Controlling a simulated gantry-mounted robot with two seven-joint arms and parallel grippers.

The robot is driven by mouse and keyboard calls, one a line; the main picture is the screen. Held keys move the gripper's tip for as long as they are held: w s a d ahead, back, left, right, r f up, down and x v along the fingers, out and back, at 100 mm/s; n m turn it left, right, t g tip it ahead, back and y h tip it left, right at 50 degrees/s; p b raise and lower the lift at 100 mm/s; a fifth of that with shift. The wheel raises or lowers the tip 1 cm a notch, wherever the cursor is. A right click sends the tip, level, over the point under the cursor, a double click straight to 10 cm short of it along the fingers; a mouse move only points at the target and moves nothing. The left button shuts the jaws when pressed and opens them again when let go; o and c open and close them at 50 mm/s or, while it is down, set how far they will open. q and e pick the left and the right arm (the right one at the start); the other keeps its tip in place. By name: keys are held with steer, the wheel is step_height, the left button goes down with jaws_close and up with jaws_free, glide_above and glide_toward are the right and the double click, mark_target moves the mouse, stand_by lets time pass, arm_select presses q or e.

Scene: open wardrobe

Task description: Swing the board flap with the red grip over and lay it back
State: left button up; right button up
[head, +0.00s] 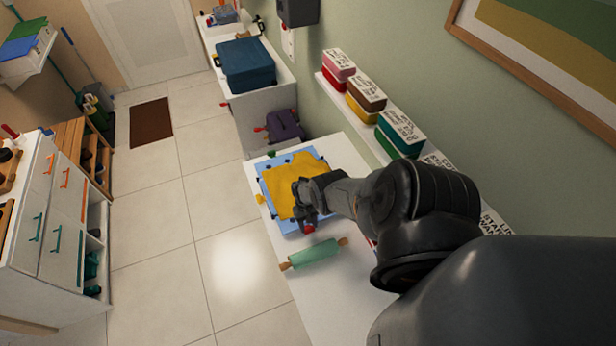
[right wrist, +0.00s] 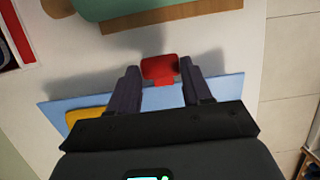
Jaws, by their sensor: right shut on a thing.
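The light blue board (head: 268,195) lies on the white counter with a yellow cloth-like piece (head: 285,175) spread over it. Its red grip (head: 309,229) sits at the near edge and also shows in the right wrist view (right wrist: 160,68). My right gripper (head: 307,215) reaches over the near part of the board and is shut on the red grip, which sits between its fingertips (right wrist: 160,80). The arm hides the board's right side. My left gripper is not in view.
A teal rolling pin (head: 315,254) lies on the counter just nearer than the board. A wall shelf (head: 360,118) with several labelled boxes runs along the right. Open floor (head: 160,230) lies to the left.

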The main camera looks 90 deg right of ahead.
mark_target(309, 230)
steer(key=shift+a+f+t+h, duration=0.3)
steer(key=shift+a+f+h, duration=0.3)
steer(key=shift+f, duration=0.4)
steer(key=shift+f+t+h, duration=0.4)
steer(key=shift+f+h, duration=0.4)
steer(key=shift+f, duration=0.6)
steer(key=o, duration=0.6)
steer(key=shift+w+a, duration=0.1)
steer(key=shift+o, duration=1.1)
steer(key=shift+s, duration=0.2)
